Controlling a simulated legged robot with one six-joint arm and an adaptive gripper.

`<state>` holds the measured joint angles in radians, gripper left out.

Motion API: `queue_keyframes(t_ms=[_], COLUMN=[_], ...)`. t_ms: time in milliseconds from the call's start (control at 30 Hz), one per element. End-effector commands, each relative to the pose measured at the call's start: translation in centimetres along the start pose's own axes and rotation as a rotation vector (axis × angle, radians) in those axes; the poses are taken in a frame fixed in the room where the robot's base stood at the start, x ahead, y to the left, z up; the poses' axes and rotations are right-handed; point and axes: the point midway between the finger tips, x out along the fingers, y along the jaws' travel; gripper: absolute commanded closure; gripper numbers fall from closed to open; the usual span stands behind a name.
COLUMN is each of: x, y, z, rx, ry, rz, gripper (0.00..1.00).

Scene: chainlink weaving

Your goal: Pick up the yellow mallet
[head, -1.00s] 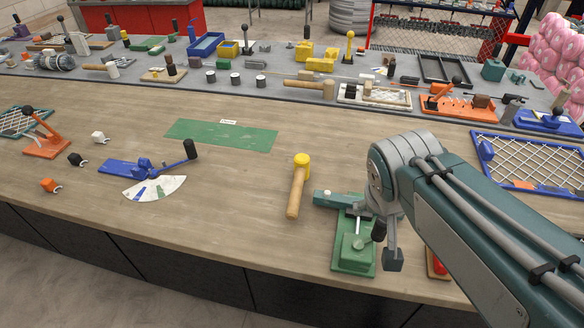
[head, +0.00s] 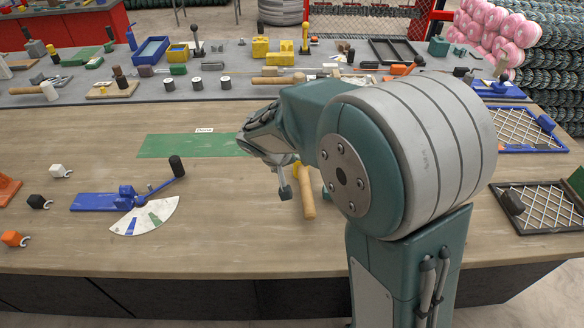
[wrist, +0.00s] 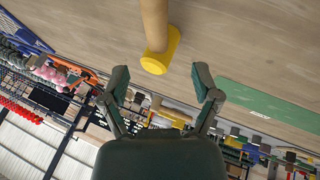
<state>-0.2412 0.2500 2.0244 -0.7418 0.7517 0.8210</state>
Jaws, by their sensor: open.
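The yellow mallet lies on the wooden bench. In the wrist view the yellow mallet head (wrist: 161,50) and part of the handle show at the top centre. My gripper (wrist: 161,76) is open there, its two fingers spread left and right of the mallet head's line, with nothing between them. In the head view my gripper (head: 288,185) is mostly hidden behind my wrist; one finger shows just left of the handle.
A green mat (head: 190,145) lies behind and left of the mallet. A blue lever device with a dial (head: 125,200) stands at left, near small hooked blocks (head: 40,201). Mesh frames (head: 542,207) lie at right. Bare bench lies in front of the mallet. Tools crowd the grey back strip.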

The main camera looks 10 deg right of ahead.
Motion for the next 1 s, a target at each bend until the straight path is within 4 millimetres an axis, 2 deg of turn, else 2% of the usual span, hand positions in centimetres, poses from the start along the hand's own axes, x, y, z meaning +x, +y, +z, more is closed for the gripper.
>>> queue_keyframes(t_ms=[100, 367, 633, 767, 1000], x=[2.2, 4.1, 8.2, 8.9, 8.7], y=[0.0, -1.2, -0.8, -0.5, -0.9], z=[0.1, 0.2, 0.7, 0.7, 0.6], rx=[-0.001, -0.007, -0.004, -0.001, -0.004], ry=[-0.006, -0.002, -0.003, -0.002, 0.0], rz=[0.002, 0.012, 0.008, 0.004, 0.008], gripper=[0.2, 0.2, 0.2, 0.2, 0.2])
